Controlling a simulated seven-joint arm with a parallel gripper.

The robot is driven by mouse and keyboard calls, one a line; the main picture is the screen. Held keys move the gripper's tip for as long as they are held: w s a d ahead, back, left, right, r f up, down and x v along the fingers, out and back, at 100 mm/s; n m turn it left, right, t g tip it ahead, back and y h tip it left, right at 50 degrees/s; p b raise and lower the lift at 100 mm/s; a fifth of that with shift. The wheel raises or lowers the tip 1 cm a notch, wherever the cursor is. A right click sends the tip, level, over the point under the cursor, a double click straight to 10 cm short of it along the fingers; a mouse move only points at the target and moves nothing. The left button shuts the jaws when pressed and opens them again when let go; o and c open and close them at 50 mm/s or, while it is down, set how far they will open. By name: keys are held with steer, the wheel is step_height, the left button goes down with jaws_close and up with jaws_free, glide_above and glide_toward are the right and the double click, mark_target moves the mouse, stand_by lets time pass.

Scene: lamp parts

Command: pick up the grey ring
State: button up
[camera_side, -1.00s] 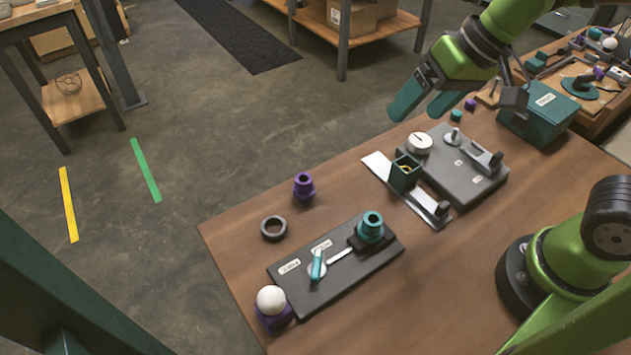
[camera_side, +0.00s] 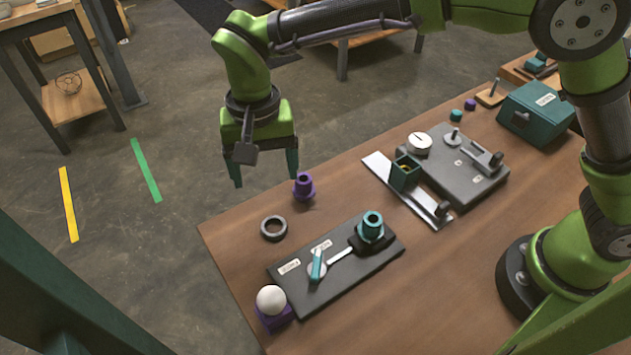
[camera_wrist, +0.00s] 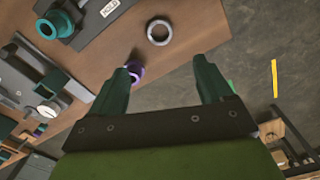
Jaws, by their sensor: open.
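The grey ring (camera_side: 274,219) lies flat on the wooden table near its left edge; its visible surface is dark grey. In the wrist view the grey ring (camera_wrist: 159,23) shows ahead of the fingers, near the top. My gripper (camera_side: 264,175) is open and empty, above and beyond the ring in the side view, around the table's far left edge. In the wrist view my gripper (camera_wrist: 166,72) has its two teal fingers spread apart, with nothing between the tips.
A purple part (camera_side: 303,187) stands close to the ring; one finger partly covers it in the wrist view. A dark plate (camera_side: 335,265) with a teal cup (camera_side: 371,226) lies nearer the camera. A white ball (camera_side: 271,299) sits on a purple base. The table (camera_side: 222,232) is bare left of the ring.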

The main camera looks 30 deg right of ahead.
glide_above(275, 230)
step_height(275, 230, down, 8)
steer(key=shift+w+f, duration=0.15)
steer(key=shift+f, duration=2.75)
steer(key=c, duration=1.1)
